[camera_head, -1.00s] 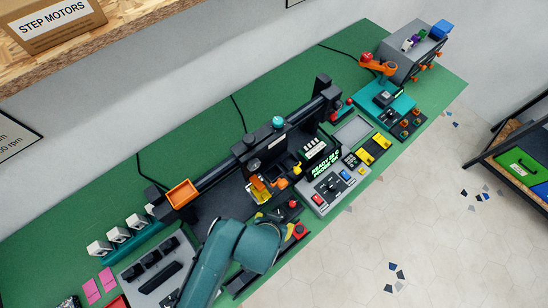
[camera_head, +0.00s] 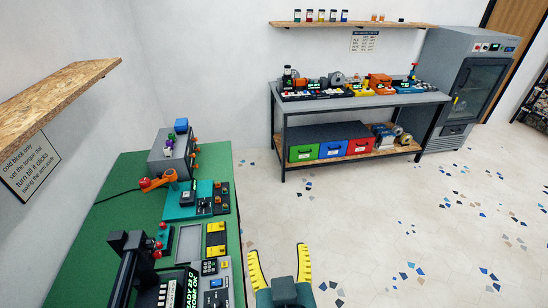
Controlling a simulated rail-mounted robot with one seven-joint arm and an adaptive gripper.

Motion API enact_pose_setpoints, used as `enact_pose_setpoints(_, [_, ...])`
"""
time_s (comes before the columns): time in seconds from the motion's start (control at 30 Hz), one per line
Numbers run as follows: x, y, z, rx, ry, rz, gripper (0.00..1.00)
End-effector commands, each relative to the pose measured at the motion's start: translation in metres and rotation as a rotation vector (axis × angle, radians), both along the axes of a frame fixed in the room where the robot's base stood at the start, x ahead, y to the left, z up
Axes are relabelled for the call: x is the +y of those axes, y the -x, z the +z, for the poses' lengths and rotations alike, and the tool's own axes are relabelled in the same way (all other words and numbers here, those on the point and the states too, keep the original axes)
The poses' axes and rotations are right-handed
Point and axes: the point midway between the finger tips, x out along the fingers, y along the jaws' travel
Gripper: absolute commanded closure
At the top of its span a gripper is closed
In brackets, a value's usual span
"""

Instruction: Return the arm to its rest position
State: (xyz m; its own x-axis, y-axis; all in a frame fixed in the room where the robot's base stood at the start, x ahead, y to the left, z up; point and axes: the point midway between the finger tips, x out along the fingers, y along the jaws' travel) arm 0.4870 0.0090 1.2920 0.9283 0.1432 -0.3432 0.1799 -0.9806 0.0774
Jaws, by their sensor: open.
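My gripper (camera_head: 279,268) shows at the bottom middle of the head view. Its two yellow-lined fingers are spread wide apart with nothing between them. It is to the right of the green bench (camera_head: 130,190), over the pale speckled floor. Most of my arm is out of the picture.
The green bench carries a control panel with a lit display (camera_head: 190,288), a teal device (camera_head: 188,202) and a grey box (camera_head: 172,152). A wooden shelf (camera_head: 60,100) juts from the left wall. A grey table (camera_head: 360,105) and a grey cabinet (camera_head: 465,80) stand at the back. The floor between is clear.

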Motion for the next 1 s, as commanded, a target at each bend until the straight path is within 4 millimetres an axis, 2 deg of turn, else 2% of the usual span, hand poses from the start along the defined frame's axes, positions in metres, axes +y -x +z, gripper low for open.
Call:
enact_pose_setpoints(0.03, [-0.021,-0.003,0.039,-0.105,-0.017,-0.048,0.29])
enact_pose_setpoints(0.13, [-0.053,0.003,0.108,-0.302,-0.040,-0.122,0.29])
enact_pose_setpoints(0.2, [-0.069,0.015,0.152,-0.437,-0.058,-0.157,0.29])
enact_pose_setpoints(0.27, [-0.076,0.030,0.187,-0.559,-0.074,-0.172,0.29])
enact_pose_setpoints(0.33, [-0.076,0.056,0.221,-0.706,-0.111,-0.173,0.29])
enact_pose_setpoints(0.4, [-0.075,0.054,0.264,-0.716,-0.127,-0.172,0.29])
enact_pose_setpoints(0.7, [-0.075,0.052,0.365,-0.707,-0.138,-0.170,0.29])
enact_pose_setpoints(0.83, [-0.075,0.052,0.382,-0.706,-0.141,-0.170,0.29])
enact_pose_setpoints(1.0, [-0.075,0.052,0.378,-0.704,-0.142,-0.170,0.29])
